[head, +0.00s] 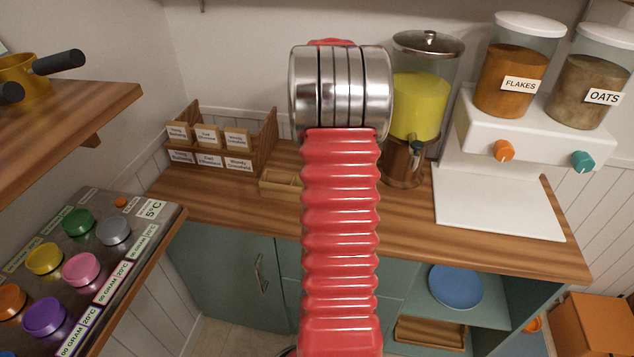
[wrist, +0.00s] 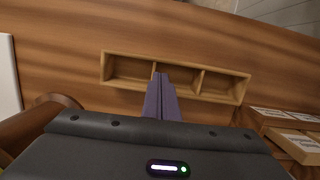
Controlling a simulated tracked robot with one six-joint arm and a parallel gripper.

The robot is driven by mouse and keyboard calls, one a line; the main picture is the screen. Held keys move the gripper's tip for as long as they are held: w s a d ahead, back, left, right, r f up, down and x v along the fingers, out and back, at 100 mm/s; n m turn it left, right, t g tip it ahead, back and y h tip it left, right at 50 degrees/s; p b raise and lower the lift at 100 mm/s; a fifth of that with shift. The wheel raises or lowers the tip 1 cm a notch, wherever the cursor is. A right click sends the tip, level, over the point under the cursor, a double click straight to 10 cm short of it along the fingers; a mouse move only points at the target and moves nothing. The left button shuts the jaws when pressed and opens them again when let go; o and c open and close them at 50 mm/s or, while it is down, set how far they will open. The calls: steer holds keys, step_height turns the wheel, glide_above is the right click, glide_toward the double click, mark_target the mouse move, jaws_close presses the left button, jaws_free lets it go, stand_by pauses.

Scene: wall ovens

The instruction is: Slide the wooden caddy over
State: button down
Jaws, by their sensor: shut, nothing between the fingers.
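The wooden caddy is a small, long open tray of pale wood with three compartments in a row. It lies on the wooden counter, and its upper rim (wrist: 200,67) shows in the wrist view. In the head view its left part (head: 280,189) shows, and my arm hides the rest. My gripper (wrist: 162,76) has its purple-grey fingers together and empty. In the wrist view the fingertips overlap the caddy near the divider between the left and middle compartments. I cannot tell whether they touch it. In the head view my gripper is hidden behind my arm.
A wooden rack (head: 213,160) of labelled packets stands left of the caddy. A yellow drink dispenser (head: 420,105) stands to its right, then a white cereal dispenser (head: 500,135). A shelf (head: 75,105) juts out at left. Bare counter (head: 225,197) lies along the front edge.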

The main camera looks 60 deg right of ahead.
steer(key=a, duration=0.1)
steer(key=s+a, duration=0.1)
steer(key=shift+s+a, duration=0.1)
steer(key=shift+a, duration=0.3)
steer(key=shift+s+f, duration=0.1)
steer(key=shift+f, duration=0.8)
